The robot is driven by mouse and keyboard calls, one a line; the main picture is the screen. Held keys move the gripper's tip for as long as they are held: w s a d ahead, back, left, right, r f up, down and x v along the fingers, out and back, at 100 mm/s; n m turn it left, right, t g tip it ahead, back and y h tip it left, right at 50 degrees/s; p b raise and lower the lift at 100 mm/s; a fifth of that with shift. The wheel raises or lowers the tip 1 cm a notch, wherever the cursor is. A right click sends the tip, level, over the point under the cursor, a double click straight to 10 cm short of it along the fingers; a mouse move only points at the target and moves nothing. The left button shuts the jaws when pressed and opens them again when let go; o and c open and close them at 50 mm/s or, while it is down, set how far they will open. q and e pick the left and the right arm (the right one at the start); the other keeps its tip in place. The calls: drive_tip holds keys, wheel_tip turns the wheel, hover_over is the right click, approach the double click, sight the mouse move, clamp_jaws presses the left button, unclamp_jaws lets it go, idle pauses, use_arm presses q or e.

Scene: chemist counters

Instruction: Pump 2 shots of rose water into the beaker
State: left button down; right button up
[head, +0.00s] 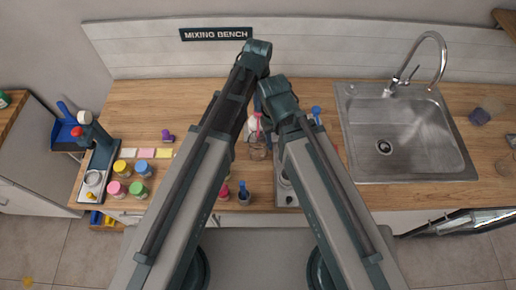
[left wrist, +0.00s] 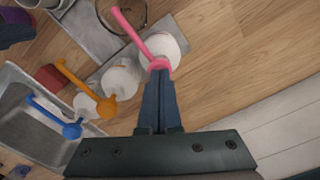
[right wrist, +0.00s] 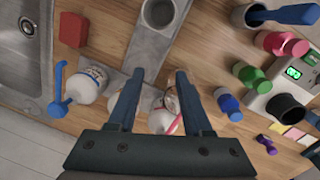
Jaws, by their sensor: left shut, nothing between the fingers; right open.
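Bottles with an orange pump (left wrist: 85,80) and a blue pump (right wrist: 62,85) stand beside the pink one. A red block (right wrist: 72,30) and the sink (head: 385,145) lie past them. Several colored jars (head: 118,188) stand at the left. Bare counter (head: 180,105) lies at back left.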

use_arm(q)
drive_tip(key=shift+r+p, duration=1.5)
drive_tip(key=shift+f, duration=0.2)
drive_tip(key=shift+f+b, duration=1.4)
drive_tip(key=shift+b, duration=0.2)
drive_tip(key=shift+r, duration=0.2)
drive_tip(key=shift+r+p, duration=1.35)
drive_tip(key=shift+p, duration=0.2)
